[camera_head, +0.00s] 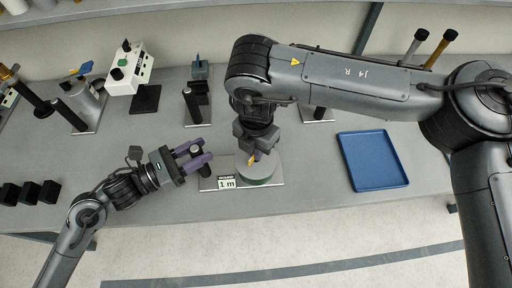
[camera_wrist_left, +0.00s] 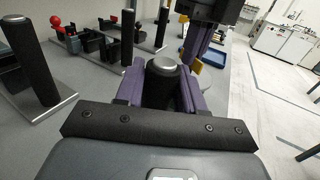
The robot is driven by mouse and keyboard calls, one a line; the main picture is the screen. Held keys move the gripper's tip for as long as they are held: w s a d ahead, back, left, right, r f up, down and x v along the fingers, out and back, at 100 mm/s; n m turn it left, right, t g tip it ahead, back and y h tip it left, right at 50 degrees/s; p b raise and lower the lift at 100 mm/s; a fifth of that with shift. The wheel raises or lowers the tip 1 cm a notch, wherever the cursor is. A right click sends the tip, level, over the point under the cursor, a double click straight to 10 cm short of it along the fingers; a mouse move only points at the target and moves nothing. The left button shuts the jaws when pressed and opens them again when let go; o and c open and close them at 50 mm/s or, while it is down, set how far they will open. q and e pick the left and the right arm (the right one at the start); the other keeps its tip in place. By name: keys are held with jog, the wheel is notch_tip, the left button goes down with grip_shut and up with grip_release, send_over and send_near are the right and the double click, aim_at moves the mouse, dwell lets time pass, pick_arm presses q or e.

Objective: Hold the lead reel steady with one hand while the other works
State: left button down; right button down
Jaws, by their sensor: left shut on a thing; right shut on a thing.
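The lead reel (camera_head: 262,172) is a round grey-green drum on a flat metal base plate (camera_head: 272,185) with a "1 m" label (camera_head: 227,183). My left gripper (camera_head: 202,160) has purple fingers and is shut around a black upright post (camera_head: 205,170) at the left end of that plate. The left wrist view shows the post's silver top (camera_wrist_left: 161,65) between the fingers. My right gripper (camera_head: 254,155) points down over the drum, shut on a small yellow-orange piece (camera_head: 252,160). The arm above it hides part of the drum and most of this grip.
An empty blue tray (camera_head: 374,160) lies to the right. Other stands with black posts (camera_head: 192,104) and a white control box (camera_head: 130,70) stand behind. Several black blocks (camera_head: 30,192) sit at the left front. The front bench edge is close to both grippers.

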jog(key=shift+d, duration=0.1)
dwell(0.4)
jog(key=c, duration=1.3)
grip_release()
notch_tip(320, 180, up, 12)
jog(key=shift+r, duration=0.1)
